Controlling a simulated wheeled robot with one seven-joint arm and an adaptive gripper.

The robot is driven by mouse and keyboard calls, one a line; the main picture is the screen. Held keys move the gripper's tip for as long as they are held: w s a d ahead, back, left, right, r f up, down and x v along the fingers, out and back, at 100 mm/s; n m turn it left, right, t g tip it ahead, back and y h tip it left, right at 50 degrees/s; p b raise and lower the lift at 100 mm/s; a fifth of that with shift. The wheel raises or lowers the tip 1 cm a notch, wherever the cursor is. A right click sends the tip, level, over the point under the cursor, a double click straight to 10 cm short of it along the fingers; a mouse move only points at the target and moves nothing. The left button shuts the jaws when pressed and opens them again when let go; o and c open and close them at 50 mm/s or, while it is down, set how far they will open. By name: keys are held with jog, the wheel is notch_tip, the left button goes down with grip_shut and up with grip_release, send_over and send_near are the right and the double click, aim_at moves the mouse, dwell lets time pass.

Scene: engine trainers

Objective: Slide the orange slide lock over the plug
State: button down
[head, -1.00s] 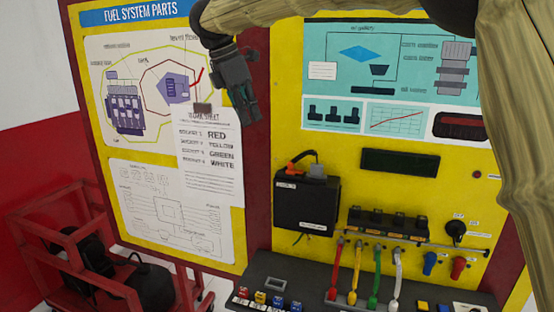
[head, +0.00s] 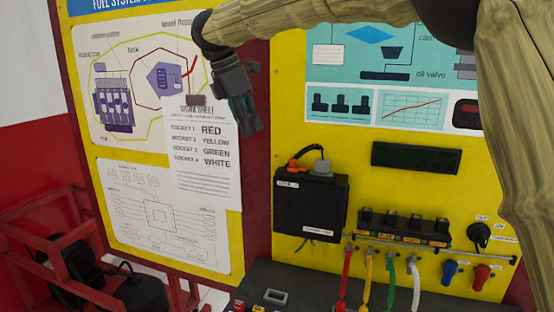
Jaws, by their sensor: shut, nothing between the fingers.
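The orange slide lock (head: 301,154) shows at the top of the black control box, beside the grey plug (head: 322,167) with a black cable looping above it. The lock looks to be left of the plug; whether it overlaps the plug is too small to tell. The black box (head: 310,207) is mounted on the yellow panel. My gripper (head: 252,125) is shut and empty, pointing down in front of the worksheet board, to the left of and above the lock, well apart from it.
A row of black sockets (head: 402,227) sits right of the box. Red, yellow, green and white cables (head: 391,283) hang below it. Blue (head: 449,272) and red (head: 482,275) knobs are at lower right. A dark ledge (head: 320,290) juts out below. A red frame (head: 60,250) stands at lower left.

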jog(key=shift+w, duration=0.1)
jog(key=shift+w+d+f+p, duration=0.55)
jog(key=shift+d+f+p, duration=0.45)
jog(key=shift+f, duration=0.6)
jog(key=shift+w+d+f+p, duration=0.65)
jog(key=shift+d+f, duration=0.55)
jog(key=shift+f, duration=0.45)
jog(key=shift+w+d+f+p, duration=0.45)
jog(key=shift+d+f+p, duration=0.55)
jog(key=shift+f, duration=0.6)
jog(key=shift+d, duration=0.2)
